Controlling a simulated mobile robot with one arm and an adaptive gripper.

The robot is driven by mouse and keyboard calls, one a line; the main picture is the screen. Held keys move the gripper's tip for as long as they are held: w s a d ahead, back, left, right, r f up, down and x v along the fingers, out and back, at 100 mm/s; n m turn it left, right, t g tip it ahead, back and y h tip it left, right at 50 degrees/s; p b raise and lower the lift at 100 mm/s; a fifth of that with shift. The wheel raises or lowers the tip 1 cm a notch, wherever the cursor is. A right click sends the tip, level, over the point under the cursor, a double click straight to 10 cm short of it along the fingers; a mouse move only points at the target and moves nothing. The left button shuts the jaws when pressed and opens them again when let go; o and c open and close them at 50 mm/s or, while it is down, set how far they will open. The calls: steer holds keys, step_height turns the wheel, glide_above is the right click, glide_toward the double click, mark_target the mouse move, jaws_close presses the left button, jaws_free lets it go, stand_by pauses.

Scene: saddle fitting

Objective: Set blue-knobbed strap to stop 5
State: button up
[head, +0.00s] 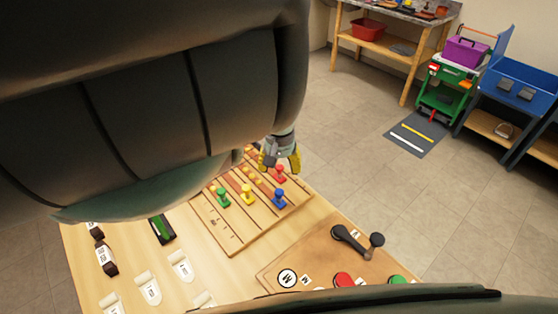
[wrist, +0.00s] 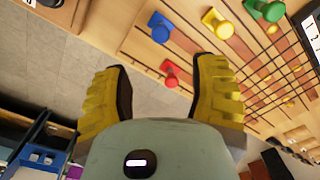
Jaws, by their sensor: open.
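A wooden board (head: 232,240) carries strap tracks with yellow studs and coloured knobs. The red knob (head: 280,173), yellow knob (head: 247,194) and green knob (head: 222,196) stand on neighbouring tracks. My gripper (head: 281,163) is open and empty over the far right side of the board. In the wrist view the red knob (wrist: 171,74) appears between the fingers, and the blue knob lies beyond them. The stop numbers are not readable, and my arm hides part of the board.
A brown panel (head: 270,267) with a black lever (head: 350,238) and red and green buttons lies beside the board. White tags and dark items lie on the table at left. A workbench, green cart (head: 447,85) and blue bin stand farther off; grey floor lies between.

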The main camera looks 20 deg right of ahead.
steer(key=shift+s+a+r, duration=0.1)
steer(key=shift+r, duration=0.85)
